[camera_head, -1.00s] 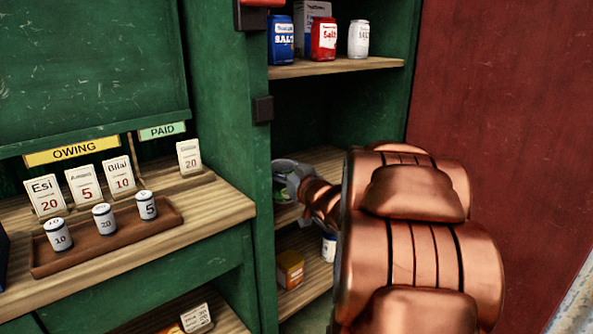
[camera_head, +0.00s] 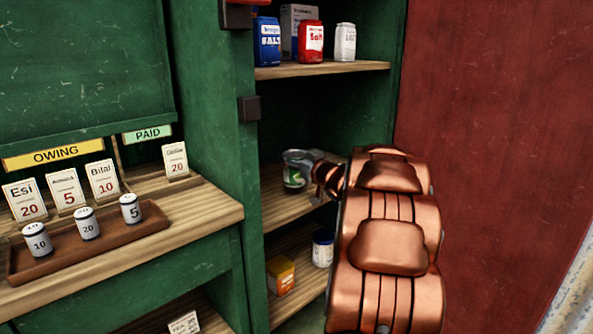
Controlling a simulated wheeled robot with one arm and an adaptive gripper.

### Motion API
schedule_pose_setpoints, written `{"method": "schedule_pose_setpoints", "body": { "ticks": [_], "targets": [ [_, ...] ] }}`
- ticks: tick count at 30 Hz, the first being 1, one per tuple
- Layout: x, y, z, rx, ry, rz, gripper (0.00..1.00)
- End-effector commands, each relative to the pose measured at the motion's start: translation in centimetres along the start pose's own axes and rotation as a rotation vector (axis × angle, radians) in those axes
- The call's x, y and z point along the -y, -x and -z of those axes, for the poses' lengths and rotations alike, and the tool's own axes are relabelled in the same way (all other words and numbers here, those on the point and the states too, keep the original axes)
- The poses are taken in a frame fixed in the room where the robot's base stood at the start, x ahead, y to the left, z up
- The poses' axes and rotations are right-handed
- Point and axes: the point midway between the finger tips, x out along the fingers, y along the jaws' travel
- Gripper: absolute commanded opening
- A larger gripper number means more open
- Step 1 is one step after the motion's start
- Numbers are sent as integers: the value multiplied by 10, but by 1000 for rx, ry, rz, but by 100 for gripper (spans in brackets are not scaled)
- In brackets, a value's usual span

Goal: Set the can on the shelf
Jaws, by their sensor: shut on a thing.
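The can (camera_head: 294,171), grey with a green label, is at the middle shelf (camera_head: 276,208) of the green cabinet. It looks upright. My gripper (camera_head: 313,178) is shut on it from the right, and my copper-coloured arm hides most of the gripper. I cannot tell whether the can's base touches the shelf board or is a little above it.
The upper shelf (camera_head: 330,69) holds a blue salt pack (camera_head: 267,42), a red one (camera_head: 310,42) and a white one (camera_head: 345,42). The lower shelf holds an orange box (camera_head: 280,275) and a white-and-blue tin (camera_head: 322,248). A counter with a weight tray (camera_head: 60,258) stands left.

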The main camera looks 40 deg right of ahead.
Motion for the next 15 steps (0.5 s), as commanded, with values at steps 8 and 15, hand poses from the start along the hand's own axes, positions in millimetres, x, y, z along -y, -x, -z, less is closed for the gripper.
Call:
{"method": "schedule_pose_setpoints", "body": {
  "ticks": [8, 15],
  "targets": [
    [-10, -6, -2, -4, 2, 0, 15],
    [-10, -6, -33, -1, -1, -1, 15]
  ]
}}
